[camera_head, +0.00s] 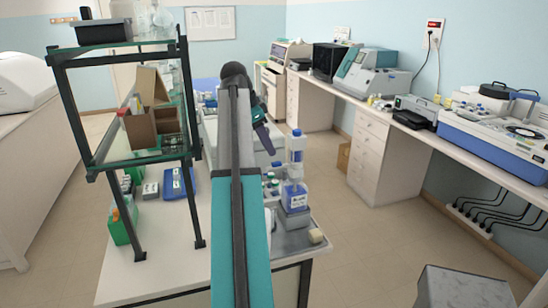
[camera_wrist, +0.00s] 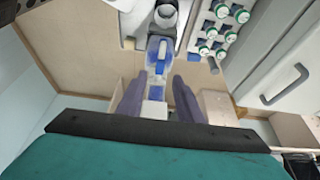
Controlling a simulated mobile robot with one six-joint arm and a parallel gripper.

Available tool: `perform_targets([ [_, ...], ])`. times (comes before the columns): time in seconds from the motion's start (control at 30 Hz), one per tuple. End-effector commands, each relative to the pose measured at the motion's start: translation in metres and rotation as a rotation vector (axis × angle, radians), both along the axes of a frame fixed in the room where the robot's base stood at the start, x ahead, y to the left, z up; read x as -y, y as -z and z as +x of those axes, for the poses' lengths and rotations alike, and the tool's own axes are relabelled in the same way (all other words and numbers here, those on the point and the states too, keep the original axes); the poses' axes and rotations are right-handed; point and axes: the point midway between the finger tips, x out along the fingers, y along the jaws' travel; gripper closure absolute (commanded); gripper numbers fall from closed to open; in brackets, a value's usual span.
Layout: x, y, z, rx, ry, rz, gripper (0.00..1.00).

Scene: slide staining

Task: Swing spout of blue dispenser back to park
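The blue dispenser (camera_head: 295,172) stands upright near the right edge of the bench, with a blue top and a bottle of blue liquid with a white label. My gripper (camera_head: 262,135) is just left of its upper part in the head view. In the wrist view, my gripper (camera_wrist: 157,100) has its two dark fingers spread apart. A blue and white part of the dispenser (camera_wrist: 160,50) lies ahead of the gap between them. Smaller white and blue pieces show between the fingers, and I cannot tell whether they touch. The spout's direction is not clear.
A metal tray (camera_head: 300,246) with a pale yellow block (camera_head: 316,236) lies around the dispenser's base. Several green-capped vials (camera_wrist: 209,30) stand beside the dispenser. A dark-framed shelf (camera_head: 125,158) stands on the bench's left. Open floor lies to the right.

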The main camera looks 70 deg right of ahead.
Motion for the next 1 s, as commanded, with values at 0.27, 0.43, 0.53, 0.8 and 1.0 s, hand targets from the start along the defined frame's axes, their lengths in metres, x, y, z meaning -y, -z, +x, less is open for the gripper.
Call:
perform_targets([
  [0.27,0.007,0.031,-0.011,0.0,0.0,0.001,0.67],
  [0.43,0.012,0.047,-0.015,0.0,-0.001,0.002,0.67],
  [0.53,0.014,0.054,-0.017,0.001,-0.001,0.001,0.67],
  [0.8,0.016,0.062,-0.019,0.001,-0.001,0.0,0.67],
  [1.0,0.016,0.062,-0.018,0.001,-0.002,0.001,0.67],
])
